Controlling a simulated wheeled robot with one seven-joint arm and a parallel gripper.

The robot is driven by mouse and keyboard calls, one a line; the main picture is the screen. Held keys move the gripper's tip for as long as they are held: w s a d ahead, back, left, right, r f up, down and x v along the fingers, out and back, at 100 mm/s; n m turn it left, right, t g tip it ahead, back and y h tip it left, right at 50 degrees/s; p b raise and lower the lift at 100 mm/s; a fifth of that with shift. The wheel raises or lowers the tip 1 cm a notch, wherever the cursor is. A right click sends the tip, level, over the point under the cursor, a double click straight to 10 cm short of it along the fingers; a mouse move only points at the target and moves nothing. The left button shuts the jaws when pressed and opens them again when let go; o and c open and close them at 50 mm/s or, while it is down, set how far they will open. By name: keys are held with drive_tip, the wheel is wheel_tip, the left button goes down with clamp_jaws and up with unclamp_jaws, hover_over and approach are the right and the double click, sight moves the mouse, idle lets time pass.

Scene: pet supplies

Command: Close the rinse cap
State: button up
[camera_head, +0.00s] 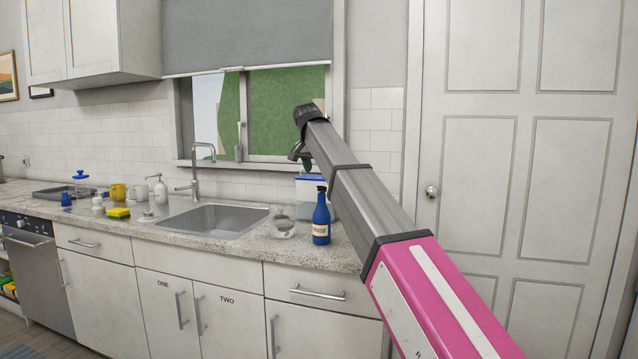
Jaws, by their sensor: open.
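A blue bottle with a cream label reading RINSE (321,226) stands upright on the counter, right of the sink. Its dark cap (321,188) sits at the top of the neck. It is too small to tell whether the cap is open or shut. My gripper (300,155) is at the far end of my raised arm, above and a little left of the bottle, apart from it. The gripper is open and appears empty. It is small and partly hidden by the arm.
A clear glass bowl (283,222) stands just left of the bottle. A blue-lidded container (308,188) is behind the bottle, partly hidden by my arm. The sink (212,219) and tall faucet (196,165) are farther left. Mugs and a yellow sponge (119,213) sit beyond.

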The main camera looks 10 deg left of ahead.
sight(321, 188)
drive_tip(key=x, duration=0.6)
drive_tip(key=shift+f, duration=0.1)
